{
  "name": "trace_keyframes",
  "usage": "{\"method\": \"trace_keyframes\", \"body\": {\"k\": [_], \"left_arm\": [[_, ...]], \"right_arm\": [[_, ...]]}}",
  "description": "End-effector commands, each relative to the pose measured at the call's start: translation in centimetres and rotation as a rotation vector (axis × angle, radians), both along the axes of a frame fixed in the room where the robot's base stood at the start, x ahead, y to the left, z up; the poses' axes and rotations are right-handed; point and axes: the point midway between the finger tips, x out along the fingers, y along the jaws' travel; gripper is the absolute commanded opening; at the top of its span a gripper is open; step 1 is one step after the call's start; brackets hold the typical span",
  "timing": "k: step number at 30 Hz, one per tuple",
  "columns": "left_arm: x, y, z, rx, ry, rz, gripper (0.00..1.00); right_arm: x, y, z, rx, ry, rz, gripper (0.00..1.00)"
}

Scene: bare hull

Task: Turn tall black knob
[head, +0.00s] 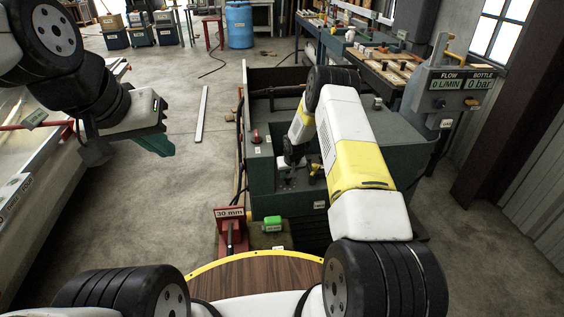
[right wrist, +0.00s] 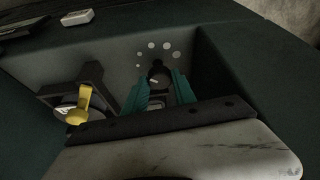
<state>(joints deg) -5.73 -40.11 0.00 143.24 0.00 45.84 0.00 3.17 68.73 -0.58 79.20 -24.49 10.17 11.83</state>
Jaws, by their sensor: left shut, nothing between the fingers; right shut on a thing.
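The tall black knob (right wrist: 158,74) stands in a recessed panel, with a pale pointer line on its face and an arc of light dots behind it. In the right wrist view my right gripper (right wrist: 158,88) has its green fingers on both sides of the knob and is shut on it. In the head view my right gripper (head: 290,166) reaches down into the dark green cabinet (head: 262,190), and the knob is hidden there. My left gripper (head: 158,145) is shut and empty, high at the left, well away from the cabinet.
A yellow lever (right wrist: 82,101) in a dark bracket sits left of the knob. A red button (head: 256,137) is on the cabinet. Floor left is mostly clear.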

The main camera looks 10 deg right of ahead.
Motion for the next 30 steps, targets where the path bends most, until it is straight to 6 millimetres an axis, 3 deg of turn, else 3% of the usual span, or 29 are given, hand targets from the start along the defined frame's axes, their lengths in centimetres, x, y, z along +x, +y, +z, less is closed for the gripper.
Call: {"method": "trace_keyframes", "body": {"k": [16,17,19,30], "left_arm": [[0.00,0.00,0.00,0.000,0.000,0.000,0.00],[0.00,0.00,0.00,0.000,0.000,0.000,0.00],[0.00,0.00,0.00,0.000,0.000,0.000,0.00],[0.00,0.00,0.00,0.000,0.000,0.000,0.00]], "right_arm": [[0.03,-0.04,0.02,-0.001,0.000,-0.030,0.00],[0.03,-0.03,0.02,-0.001,0.000,-0.029,0.36],[0.02,-0.03,0.02,0.000,0.000,-0.028,0.50],[-0.08,-0.01,0.29,0.000,0.000,-0.028,0.53]]}}
